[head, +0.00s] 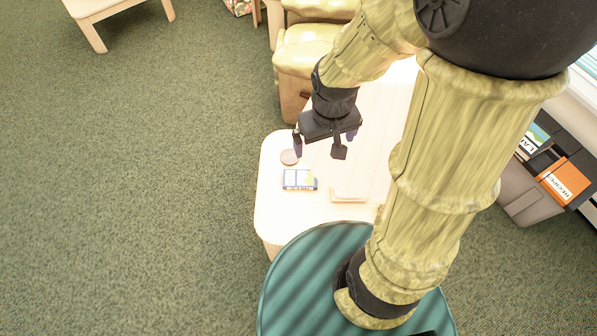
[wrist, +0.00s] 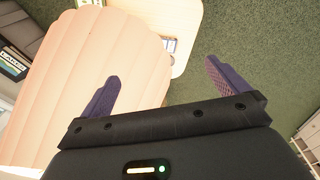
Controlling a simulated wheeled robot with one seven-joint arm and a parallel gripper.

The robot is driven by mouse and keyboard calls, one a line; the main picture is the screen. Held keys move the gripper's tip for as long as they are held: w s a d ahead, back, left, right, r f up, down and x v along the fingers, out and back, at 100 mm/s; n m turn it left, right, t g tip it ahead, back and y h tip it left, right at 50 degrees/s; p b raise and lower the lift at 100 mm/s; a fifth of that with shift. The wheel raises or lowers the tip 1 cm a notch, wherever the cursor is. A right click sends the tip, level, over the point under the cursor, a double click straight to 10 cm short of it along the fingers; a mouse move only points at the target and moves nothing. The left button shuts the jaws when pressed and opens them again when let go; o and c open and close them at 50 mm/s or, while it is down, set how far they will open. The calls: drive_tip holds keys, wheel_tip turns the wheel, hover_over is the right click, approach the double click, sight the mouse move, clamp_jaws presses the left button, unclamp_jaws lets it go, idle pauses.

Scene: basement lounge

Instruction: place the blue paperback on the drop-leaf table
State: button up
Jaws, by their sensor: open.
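A small book with a blue edge and a pale, partly yellow cover, which looks like the blue paperback (head: 299,180), lies flat on a pale table (head: 285,213) with rounded corners. It is partly cut off from sight in the wrist view (wrist: 169,45), near the edge of a pale top (wrist: 188,25). A large slatted wooden surface (wrist: 95,75) fills the left of the wrist view. I cannot tell which surface is the drop-leaf table. My gripper (head: 325,147) is open and empty, above and behind the book in the head view. Its two purple fingers are apart in the wrist view (wrist: 161,72).
A round disc (head: 289,157) and a flat pale item (head: 349,194) lie near the book. A yellow-cushioned seat (head: 303,52) stands behind. Dark and orange binders (head: 564,180) are at the right. Green carpet (head: 140,190) is open on the left. My arm hides part of the table.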

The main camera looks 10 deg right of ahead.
wheel_tip(320, 180, up, 7)
drive_tip(key=s+d+m+t+p, duration=0.1)
drive_tip(key=d+m+p, duration=0.1)
drive_tip(key=p, duration=0.2)
drive_tip(key=shift+s+d+r, duration=0.2)
drive_tip(key=shift+w, duration=0.1)
